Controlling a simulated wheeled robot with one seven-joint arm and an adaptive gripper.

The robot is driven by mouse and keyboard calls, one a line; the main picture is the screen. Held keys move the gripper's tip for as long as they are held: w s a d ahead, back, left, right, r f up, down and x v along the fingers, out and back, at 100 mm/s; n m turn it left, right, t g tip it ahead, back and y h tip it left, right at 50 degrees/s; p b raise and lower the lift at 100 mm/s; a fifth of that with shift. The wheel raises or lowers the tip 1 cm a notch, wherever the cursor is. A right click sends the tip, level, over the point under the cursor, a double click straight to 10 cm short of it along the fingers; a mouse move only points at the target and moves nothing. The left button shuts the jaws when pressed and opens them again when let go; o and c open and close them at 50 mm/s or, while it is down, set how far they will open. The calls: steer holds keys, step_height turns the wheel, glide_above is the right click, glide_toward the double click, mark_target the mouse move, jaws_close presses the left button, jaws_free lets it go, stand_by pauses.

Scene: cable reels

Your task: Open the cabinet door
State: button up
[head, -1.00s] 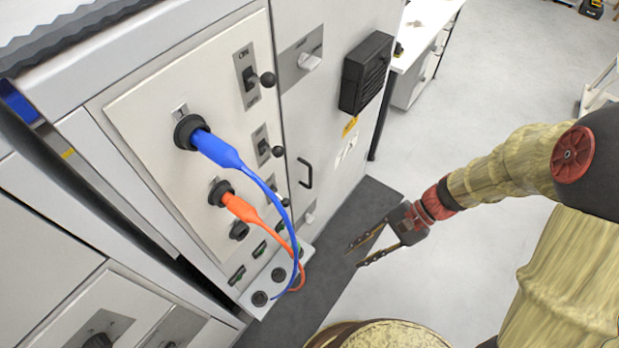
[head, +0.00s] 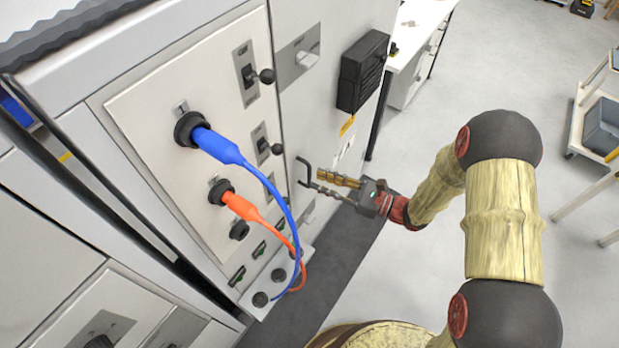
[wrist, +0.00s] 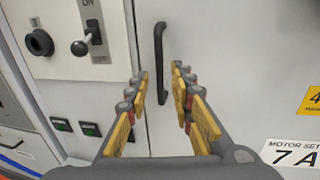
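The cabinet door (head: 335,103) is a light grey panel, and it looks shut. Its black vertical bar handle (head: 303,172) is on the left side of the door; it also shows in the wrist view (wrist: 159,55). My gripper (head: 316,182) is at the handle's lower part in the head view. In the wrist view my gripper (wrist: 160,84) is open, with its fingers apart on the left and right of the handle's lower end. I cannot tell whether a finger touches the handle.
Left of the door is a panel with black-knobbed switches (head: 266,76), a blue plug and cable (head: 222,149) and an orange plug and cable (head: 247,210). A black vented box (head: 361,72) sticks out from the door. Open floor lies to the right, with a cart (head: 597,130).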

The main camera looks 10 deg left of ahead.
mark_target(310, 177)
steer(key=shift+w+a+b, duration=0.25)
steer(key=shift+a, duration=0.85)
steer(key=shift+w+a+b, duration=0.2)
steer(key=shift+a, duration=0.85)
jaws_close()
